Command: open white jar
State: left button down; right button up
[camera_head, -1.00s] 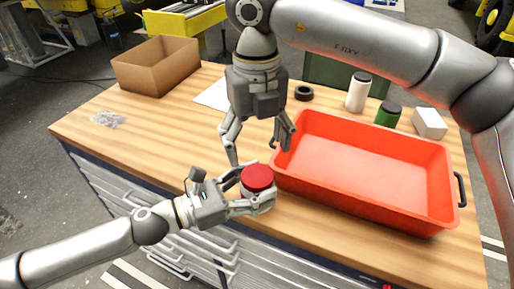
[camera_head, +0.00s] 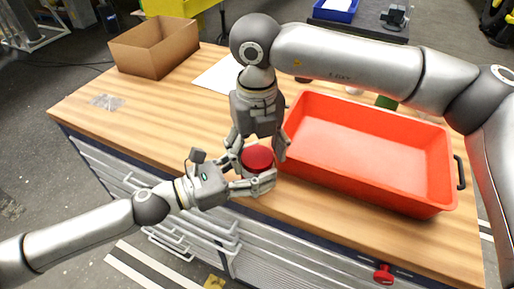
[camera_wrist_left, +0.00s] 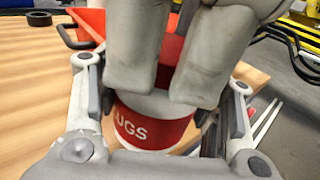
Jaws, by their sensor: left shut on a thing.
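The white jar (camera_wrist_left: 152,132) has a red label with the letters "UGS" showing, and a red lid (camera_head: 258,158) on top. It is upright at the table's front edge. My left gripper (camera_head: 257,183) is shut on the jar's body from the left. My right gripper (camera_head: 258,150) points down over the jar, open, with its fingers on either side of the lid. In the left wrist view its two fingers (camera_wrist_left: 178,75) hang in front of the jar and hide most of the lid. I cannot tell whether they touch it.
A large red tray (camera_head: 365,188) stands close to the right of the jar. A cardboard box (camera_head: 152,48) is at the back left, near a clear plastic bag (camera_head: 106,102). A black ring (camera_wrist_left: 39,19) lies on the table.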

jog(key=c, duration=0.8)
jog(key=shift+n, duration=1.7)
jog(key=shift+c, duration=0.2)
jog(key=o, duration=1.1)
